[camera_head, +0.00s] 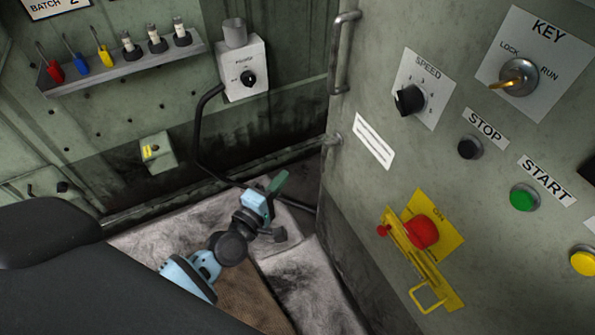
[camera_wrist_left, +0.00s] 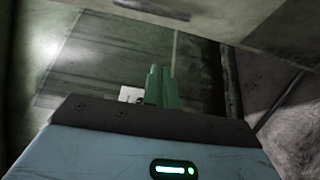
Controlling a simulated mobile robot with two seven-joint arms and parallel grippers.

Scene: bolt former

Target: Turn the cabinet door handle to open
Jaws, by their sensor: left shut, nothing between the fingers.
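The grey-green cabinet (camera_head: 365,190) with the control panel fills the right of the head view. A curved metal bar handle (camera_head: 342,55) stands upright at its upper left edge. A turning door handle cannot be clearly made out. My left gripper (camera_head: 279,182), with green fingers, is low and left of the cabinet edge, apart from the bar handle. It is shut and empty. Its green fingers also show in the left wrist view (camera_wrist_left: 157,86), pointing at a dim greenish panel (camera_wrist_left: 110,72). My right gripper is not in view.
The panel carries a key switch (camera_head: 518,78), a speed knob (camera_head: 409,99), a green start button (camera_head: 524,197) and a red button on a yellow plate (camera_head: 421,232). A tool shelf (camera_head: 125,70) and a small switch box (camera_head: 241,68) with a hanging dark hose (camera_head: 199,135) are at the back.

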